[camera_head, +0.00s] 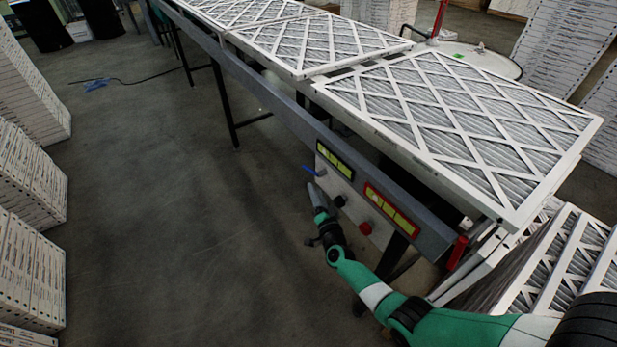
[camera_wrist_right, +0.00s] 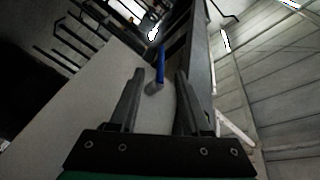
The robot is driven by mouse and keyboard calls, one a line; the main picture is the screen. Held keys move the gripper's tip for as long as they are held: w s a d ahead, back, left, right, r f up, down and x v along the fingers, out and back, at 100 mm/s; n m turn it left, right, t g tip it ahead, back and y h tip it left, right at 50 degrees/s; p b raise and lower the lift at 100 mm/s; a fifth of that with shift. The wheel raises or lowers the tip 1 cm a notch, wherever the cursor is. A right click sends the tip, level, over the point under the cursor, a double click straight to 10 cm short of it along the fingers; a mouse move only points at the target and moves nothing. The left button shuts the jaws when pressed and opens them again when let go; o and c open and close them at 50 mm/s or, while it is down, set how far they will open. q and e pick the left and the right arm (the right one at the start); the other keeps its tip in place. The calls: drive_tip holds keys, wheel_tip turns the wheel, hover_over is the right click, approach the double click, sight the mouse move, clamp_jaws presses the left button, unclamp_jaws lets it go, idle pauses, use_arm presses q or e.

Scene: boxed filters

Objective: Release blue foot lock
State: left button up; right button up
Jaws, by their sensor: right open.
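The blue foot lock shows in the head view as a small blue lever (camera_head: 309,170) on the side of the conveyor frame, near a pale panel. In the right wrist view the blue lever (camera_wrist_right: 160,62) stands up from a light grey round base, just beyond and between my fingertips. My right gripper (camera_head: 314,190) is close to the lever, below it in the head view. In the right wrist view the right gripper (camera_wrist_right: 156,85) is open, its two dark fingers apart with nothing held. My left gripper is not in view.
A long conveyor (camera_head: 262,92) carries several large framed filters (camera_head: 450,115). Stacked boxes (camera_head: 28,180) line the left.

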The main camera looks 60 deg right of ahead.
sight(307, 167)
drive_tip(key=b+x, duration=0.9)
drive_tip(key=x, duration=0.2)
drive_tip(key=shift+s+f, duration=0.1)
drive_tip(key=shift+f, duration=0.1)
drive_tip(key=shift+w+d+r, duration=0.25)
clamp_jaws()
idle(0.7)
